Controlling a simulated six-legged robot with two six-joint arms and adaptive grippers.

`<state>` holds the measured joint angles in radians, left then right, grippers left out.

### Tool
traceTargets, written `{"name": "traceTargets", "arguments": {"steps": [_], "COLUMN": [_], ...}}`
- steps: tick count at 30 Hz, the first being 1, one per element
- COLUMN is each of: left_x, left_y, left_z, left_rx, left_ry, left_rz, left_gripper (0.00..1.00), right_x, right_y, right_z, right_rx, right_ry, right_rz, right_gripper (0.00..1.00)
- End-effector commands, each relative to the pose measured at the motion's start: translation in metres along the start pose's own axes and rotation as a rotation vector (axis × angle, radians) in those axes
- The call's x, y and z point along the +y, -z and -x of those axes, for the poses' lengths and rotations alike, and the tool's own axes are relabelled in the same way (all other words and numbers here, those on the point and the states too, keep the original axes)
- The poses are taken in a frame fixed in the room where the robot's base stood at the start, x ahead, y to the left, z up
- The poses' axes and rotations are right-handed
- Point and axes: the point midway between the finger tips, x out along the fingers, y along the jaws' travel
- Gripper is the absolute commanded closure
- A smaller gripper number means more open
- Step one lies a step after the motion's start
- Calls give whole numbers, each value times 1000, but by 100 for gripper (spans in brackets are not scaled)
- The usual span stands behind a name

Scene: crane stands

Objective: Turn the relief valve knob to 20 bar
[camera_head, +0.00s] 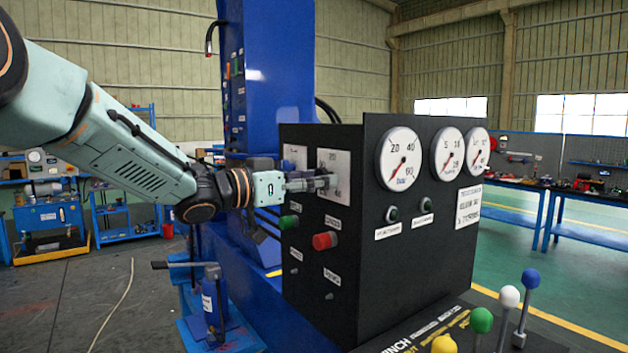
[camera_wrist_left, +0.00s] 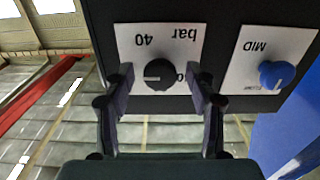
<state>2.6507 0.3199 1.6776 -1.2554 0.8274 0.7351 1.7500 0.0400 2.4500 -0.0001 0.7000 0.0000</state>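The relief valve knob (camera_wrist_left: 159,75) is a round black knob on a white plate (camera_wrist_left: 185,42) marked "bar" and "40", upside down in the left wrist view. A light pointer mark shows on the knob's left side there. In the head view the plate (camera_head: 334,161) is on the side of the black control box, and the gripper covers the knob. My left gripper (camera_wrist_left: 160,82) is open, one finger on each side of the knob, with a gap on both sides. It also shows in the head view (camera_head: 326,183). My right gripper is not in view.
A blue knob (camera_wrist_left: 277,75) marked "MID" sits beside the plate. The black control box (camera_head: 400,262) carries a red button (camera_head: 325,240), a green button (camera_head: 289,222) and several gauges. Levers with coloured balls (camera_head: 482,320) stand at the lower right.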

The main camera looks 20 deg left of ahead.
Motion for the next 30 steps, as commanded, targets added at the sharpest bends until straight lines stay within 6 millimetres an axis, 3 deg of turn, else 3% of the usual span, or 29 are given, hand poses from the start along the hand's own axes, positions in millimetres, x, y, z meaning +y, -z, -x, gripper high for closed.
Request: {"name": "traceTargets", "arguments": {"steps": [10,21,30], "left_x": [-1,0,0], "left_y": [2,3,2], "left_z": [4,56,75], "left_rx": [4,8,5], "left_ry": [2,1,1], "left_rz": [0,1,-1], "left_gripper": [42,42,42], "right_x": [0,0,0], "right_y": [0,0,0], "right_z": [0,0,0], "right_rx": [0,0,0], "right_ry": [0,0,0], "right_rz": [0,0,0], "right_gripper": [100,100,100]}}
